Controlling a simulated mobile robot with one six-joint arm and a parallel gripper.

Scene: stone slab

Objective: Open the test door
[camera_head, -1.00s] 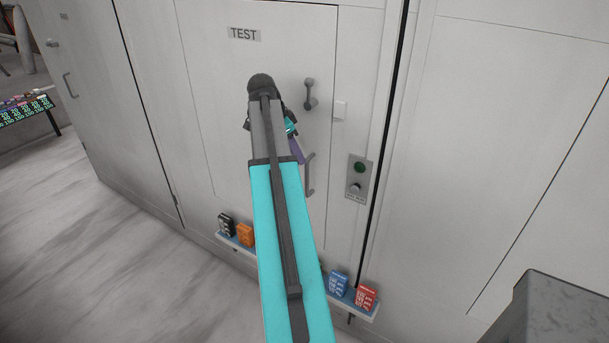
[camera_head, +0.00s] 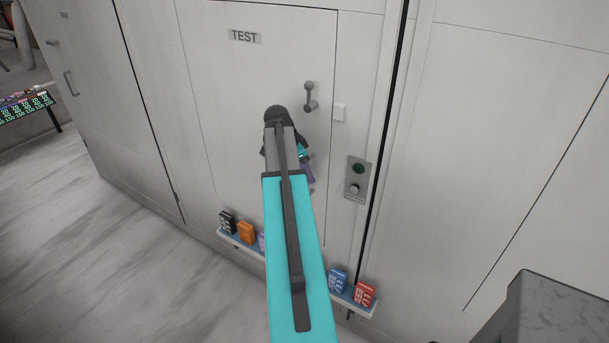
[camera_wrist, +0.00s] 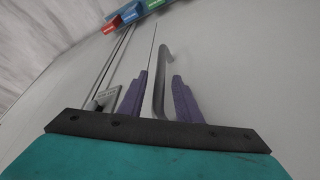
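The white test door (camera_head: 235,100) stands shut in the wall, with a "TEST" label (camera_head: 244,36) near its top. A grey lever latch (camera_head: 310,97) sits upright on its right edge. A grey pull handle (camera_wrist: 163,75) lies below the latch; my arm and gripper mostly hide it in the head view. My gripper (camera_head: 308,168) is at the handle. In the wrist view the two purple fingers (camera_wrist: 160,76) are apart, with the handle bar between them and gaps showing on both sides.
A panel (camera_head: 357,178) with a green light and a knob is right of the door. A low shelf (camera_head: 228,238) with several small coloured boxes runs below it. A grey block (camera_head: 560,305) stands at lower right. Open floor (camera_head: 90,230) lies left.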

